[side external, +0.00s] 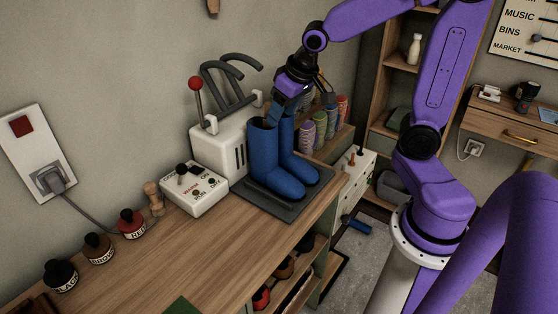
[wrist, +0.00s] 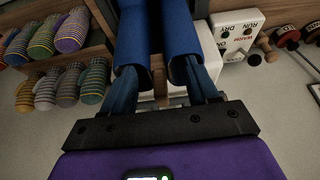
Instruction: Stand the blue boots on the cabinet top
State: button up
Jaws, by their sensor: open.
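The blue boots (side external: 268,155) stand upright side by side on a dark tray (side external: 284,207) on the wooden bench top. The wrist view shows their shafts (wrist: 182,35) from above, close ahead of the fingers. My gripper (side external: 300,99) is open, pointing down at the boot tops. In the wrist view its two spread fingers (wrist: 162,86) line up with the two boot openings; whether they touch or enter the boots I cannot tell. A low white cabinet (side external: 352,170) stands beyond the bench, with small pegs on its top. Whether this is the named cabinet is unclear.
A white dryer with dark hoses (side external: 217,150) and a red-knobbed lever stands left of the boots. A white switch box (side external: 194,190) and several labelled bottles (side external: 131,223) line the wall side. Rolled socks (side external: 320,130) sit behind the boots. The front bench top is mostly clear.

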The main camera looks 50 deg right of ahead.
aim_at(281, 122)
jog(key=f, duration=0.3)
jog(key=shift+w+d+f, duration=0.25)
jog(key=shift+w+f, duration=0.05)
jog(key=shift+w, duration=0.05)
jog(key=shift+x, duration=0.8)
jog(key=shift+w+a+r, duration=0.1)
grip_shut()
